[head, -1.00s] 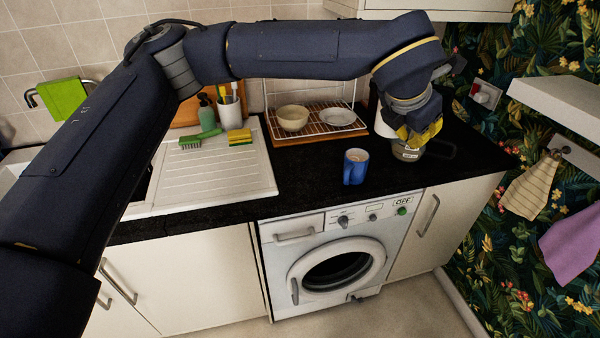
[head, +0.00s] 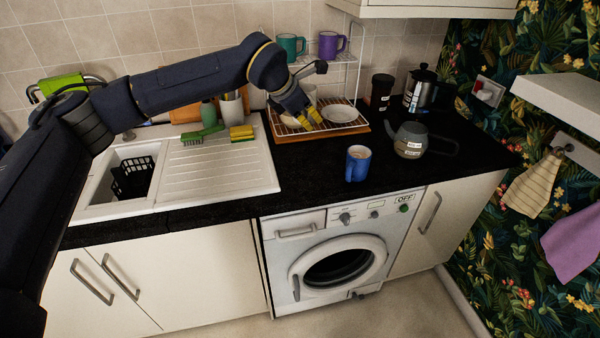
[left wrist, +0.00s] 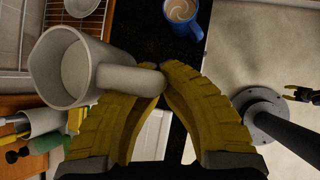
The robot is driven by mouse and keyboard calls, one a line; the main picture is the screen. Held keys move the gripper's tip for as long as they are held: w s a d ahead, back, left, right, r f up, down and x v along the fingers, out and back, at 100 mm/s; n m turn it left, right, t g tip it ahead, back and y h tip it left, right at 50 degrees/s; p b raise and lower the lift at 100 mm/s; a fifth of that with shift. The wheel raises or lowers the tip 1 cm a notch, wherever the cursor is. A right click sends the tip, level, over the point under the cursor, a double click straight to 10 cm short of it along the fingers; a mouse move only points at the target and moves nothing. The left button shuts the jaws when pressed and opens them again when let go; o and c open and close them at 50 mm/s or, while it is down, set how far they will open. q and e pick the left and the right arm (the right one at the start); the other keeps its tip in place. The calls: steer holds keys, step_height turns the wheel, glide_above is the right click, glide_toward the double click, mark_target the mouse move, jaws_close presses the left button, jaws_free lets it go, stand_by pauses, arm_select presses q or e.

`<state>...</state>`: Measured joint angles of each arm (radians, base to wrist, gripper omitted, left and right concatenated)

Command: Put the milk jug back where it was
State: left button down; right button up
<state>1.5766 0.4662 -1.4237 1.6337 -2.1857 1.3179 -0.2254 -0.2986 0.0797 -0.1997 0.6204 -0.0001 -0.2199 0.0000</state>
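The milk jug (left wrist: 72,70) is a pale grey-white jug with a thick handle. In the left wrist view its handle lies between the yellow fingertips of my left gripper (left wrist: 158,76), which are closed on it. In the head view my left gripper (head: 305,118) is over the wire dish rack (head: 352,106), and a pale part of the jug (head: 309,92) shows behind the fingers. The fingers hide most of it, so I cannot tell whether it touches the rack. My right gripper (left wrist: 302,94) is small at the right of the left wrist view; its opening is unclear.
A white plate (head: 341,113) lies on the rack, with teal (head: 291,47) and purple mugs (head: 331,44) on the shelf above. A blue mug (head: 357,163) with a brown drink and a glass pot (head: 410,141) stand on the black counter. The sink (head: 125,175) is at left.

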arm_select(q)
step_height(320, 180, down, 20)
steer(key=shift+r, duration=0.1)
stand_by(0.8)
steer(key=c, duration=1.6)
jaws_free()
steer(key=shift+f, duration=0.2)
steer(key=shift+s+a+r, duration=0.1)
steer(key=shift+r, duration=0.25)
steer(key=v, duration=1.1)
steer(key=shift+s+a+r, duration=0.1)
steer(key=shift+r, duration=0.05)
